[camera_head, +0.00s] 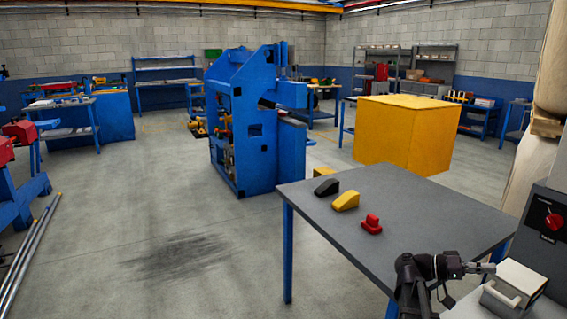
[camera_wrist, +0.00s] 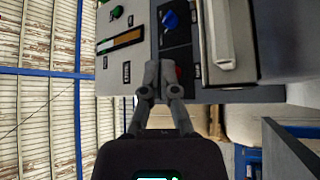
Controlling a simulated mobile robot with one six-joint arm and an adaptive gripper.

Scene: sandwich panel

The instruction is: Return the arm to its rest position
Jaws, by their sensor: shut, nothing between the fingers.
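My gripper (camera_head: 483,268) is at the lower right of the head view, at the end of my dark arm, beside a pale box with a white handle (camera_head: 500,297). In the wrist view my gripper (camera_wrist: 160,76) has its two fingers closed together with nothing held. Beyond the fingers is a grey control panel (camera_wrist: 108,20) with a blue knob (camera_wrist: 169,19) and a green button (camera_wrist: 116,12). A red part behind the fingertips is mostly hidden. In the head view the panel shows a red knob (camera_head: 554,221).
A grey table (camera_head: 430,215) left of the panel holds a black wedge (camera_head: 326,187), a yellow wedge (camera_head: 346,201) and a red piece (camera_head: 371,224). A blue machine (camera_head: 240,130) and a yellow crate (camera_head: 400,135) stand behind. The floor at left centre is clear.

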